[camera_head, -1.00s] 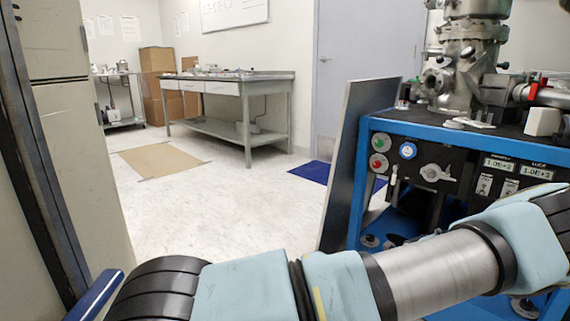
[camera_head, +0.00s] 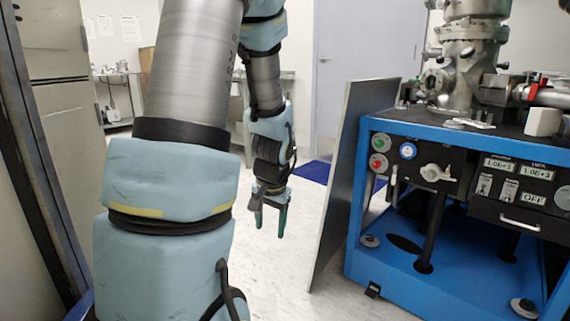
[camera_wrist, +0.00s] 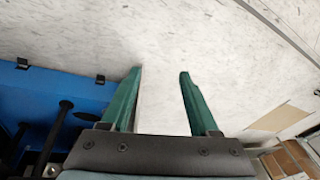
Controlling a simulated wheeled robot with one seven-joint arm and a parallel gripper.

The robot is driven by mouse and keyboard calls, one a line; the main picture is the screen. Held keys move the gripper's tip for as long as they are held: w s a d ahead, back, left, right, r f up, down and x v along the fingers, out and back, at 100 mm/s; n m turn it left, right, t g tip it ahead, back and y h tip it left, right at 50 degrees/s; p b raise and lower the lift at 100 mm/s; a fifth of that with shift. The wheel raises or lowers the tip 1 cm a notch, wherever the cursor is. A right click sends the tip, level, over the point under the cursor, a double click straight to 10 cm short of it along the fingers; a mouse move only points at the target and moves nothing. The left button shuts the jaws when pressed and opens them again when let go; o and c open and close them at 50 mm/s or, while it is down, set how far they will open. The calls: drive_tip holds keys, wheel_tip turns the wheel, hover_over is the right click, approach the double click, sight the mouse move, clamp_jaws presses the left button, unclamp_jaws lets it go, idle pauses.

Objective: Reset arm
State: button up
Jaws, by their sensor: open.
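My gripper (camera_head: 269,219) hangs in the middle of the head view, its green fingers pointing down over the pale floor. In the wrist view my gripper (camera_wrist: 160,82) has its two fingers apart with only bare floor between them. It is open and empty. My arm rises on the left of the head view and bends over at the top, with the forearm hanging down. The gripper is left of the blue vacuum cart and does not appear to touch anything.
A blue-framed vacuum cart (camera_head: 362,215) with a control panel and metal chamber stands at right. A grey panel (camera_head: 345,170) leans at its left side. A grey door (camera_head: 368,50) and blue mat (camera_head: 312,172) are behind. A tall cabinet (camera_head: 50,62) stands at left. Floor between is clear.

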drive_tip(key=s+a+r+n+g+h, duration=0.1)
drive_tip(key=s+a+r+n, duration=0.25)
drive_tip(key=s, duration=0.55)
wheel_tip(320, 180, up, 31)
drive_tip(key=p, duration=3.1)
drive_tip(key=shift+s+d, duration=0.15)
drive_tip(key=shift+d, duration=0.05)
drive_tip(key=shift+r+n, duration=0.1)
drive_tip(key=shift+n, duration=0.15)
drive_tip(key=shift+c, duration=0.3)
